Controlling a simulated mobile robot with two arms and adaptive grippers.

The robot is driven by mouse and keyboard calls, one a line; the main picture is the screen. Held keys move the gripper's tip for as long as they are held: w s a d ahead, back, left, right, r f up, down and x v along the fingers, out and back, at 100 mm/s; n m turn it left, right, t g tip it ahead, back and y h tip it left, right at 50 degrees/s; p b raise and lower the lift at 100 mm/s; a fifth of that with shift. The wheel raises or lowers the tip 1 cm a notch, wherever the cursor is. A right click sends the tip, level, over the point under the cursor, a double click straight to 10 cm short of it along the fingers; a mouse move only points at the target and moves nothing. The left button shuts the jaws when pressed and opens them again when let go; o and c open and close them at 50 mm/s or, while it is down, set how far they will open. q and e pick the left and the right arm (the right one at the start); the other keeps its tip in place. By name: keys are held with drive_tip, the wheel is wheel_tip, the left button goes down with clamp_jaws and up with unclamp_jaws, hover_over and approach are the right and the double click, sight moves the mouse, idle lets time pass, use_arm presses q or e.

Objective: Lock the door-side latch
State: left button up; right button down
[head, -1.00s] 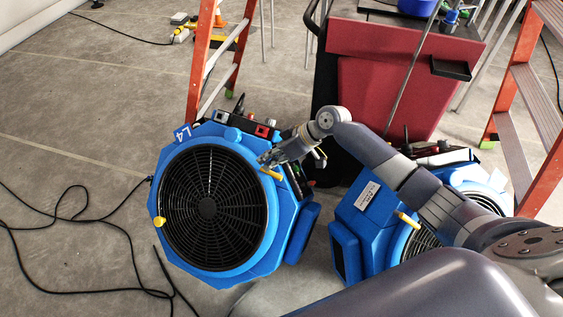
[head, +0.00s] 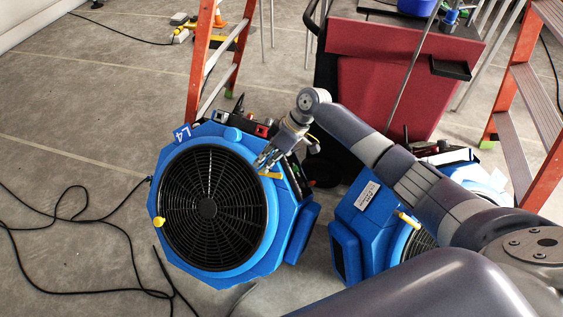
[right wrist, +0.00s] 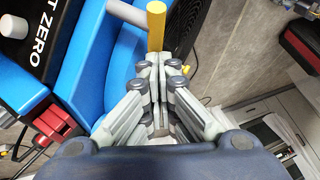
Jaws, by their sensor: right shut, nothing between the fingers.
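A blue drying fan (head: 285,225) with a round black grille stands on the floor. It has a yellow latch (head: 271,175) on the right of its grille and another yellow latch (head: 160,221) on the left. I cannot tell which is door-side. My right gripper (head: 262,163) is shut and empty, pointing down at the right latch. In the right wrist view, that latch's yellow end (right wrist: 156,27) stands just beyond my closed fingertips (right wrist: 157,66). I cannot tell whether they touch. My left gripper is out of view.
A second blue fan (head: 348,225) with a yellow latch (head: 408,220) stands to the right, partly behind my arm. A red cart (head: 375,85) and orange ladders (head: 199,60) stand behind. Black cable (head: 75,288) lies on the floor at left.

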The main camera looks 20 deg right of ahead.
drive_tip(key=shift+a+f+n+g+h, duration=0.25)
drive_tip(key=shift+a+n+g+h, duration=0.15)
drive_tip(key=shift+n+g, duration=0.4)
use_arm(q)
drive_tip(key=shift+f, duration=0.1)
use_arm(e)
drive_tip(key=shift+f, duration=0.1)
drive_tip(key=shift+a, duration=0.15)
use_arm(q)
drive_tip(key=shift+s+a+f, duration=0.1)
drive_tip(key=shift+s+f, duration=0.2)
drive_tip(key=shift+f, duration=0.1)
drive_tip(key=shift+p, duration=0.3)
use_arm(e)
drive_tip(key=shift+s, duration=0.15)
